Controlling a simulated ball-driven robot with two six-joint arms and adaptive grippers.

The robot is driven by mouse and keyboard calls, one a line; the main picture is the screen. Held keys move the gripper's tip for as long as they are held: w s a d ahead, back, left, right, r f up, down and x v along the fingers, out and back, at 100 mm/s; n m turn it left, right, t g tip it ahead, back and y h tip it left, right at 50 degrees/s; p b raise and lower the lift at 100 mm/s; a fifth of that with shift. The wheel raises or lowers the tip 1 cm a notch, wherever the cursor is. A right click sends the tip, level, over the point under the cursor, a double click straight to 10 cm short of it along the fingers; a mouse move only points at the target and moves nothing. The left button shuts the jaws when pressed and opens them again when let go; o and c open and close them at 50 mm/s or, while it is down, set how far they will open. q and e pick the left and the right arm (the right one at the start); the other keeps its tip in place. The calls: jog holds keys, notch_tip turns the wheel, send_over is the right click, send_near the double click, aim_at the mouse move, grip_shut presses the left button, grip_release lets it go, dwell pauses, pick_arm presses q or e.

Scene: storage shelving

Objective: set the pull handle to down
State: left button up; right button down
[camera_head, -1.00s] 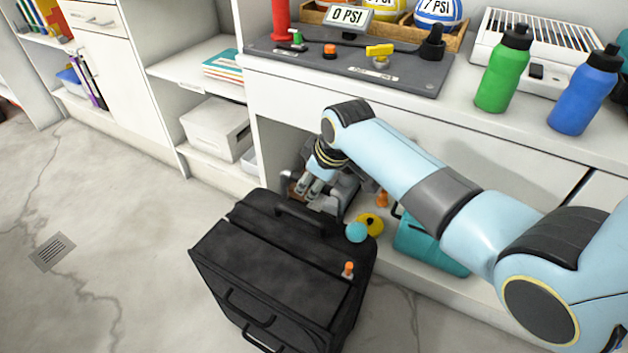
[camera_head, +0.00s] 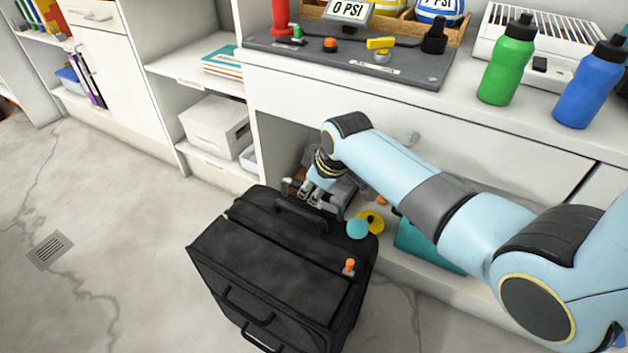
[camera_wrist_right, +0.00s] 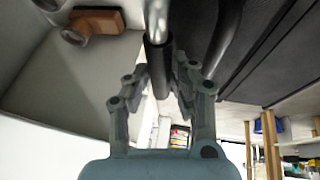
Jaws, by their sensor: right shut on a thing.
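A black suitcase (camera_head: 270,262) stands on the floor in front of the shelving. Its pull handle (camera_head: 332,208) is at the far edge, by the shelf, partly hidden by my gripper. In the right wrist view the pull handle (camera_wrist_right: 158,58) shows as a dark grip with a shiny metal rod. My right gripper (camera_head: 311,197) is shut on this handle, with its fingers on both sides of the bar in the right wrist view (camera_wrist_right: 160,92). How far the handle stands out of the case is hard to tell. My left gripper is not in view.
A teal ball (camera_head: 357,229), a yellow ring (camera_head: 372,221) and a teal bin (camera_head: 425,246) are right of the suitcase, by the low shelf. A green bottle (camera_head: 507,62) and a blue bottle (camera_head: 588,88) stand on the counter. The floor at left is clear.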

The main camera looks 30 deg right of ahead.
jog(key=shift+f, duration=0.55)
jog(key=shift+s+r, duration=0.1)
jog(key=c, duration=1.6)
grip_release()
jog(key=o, duration=0.5)
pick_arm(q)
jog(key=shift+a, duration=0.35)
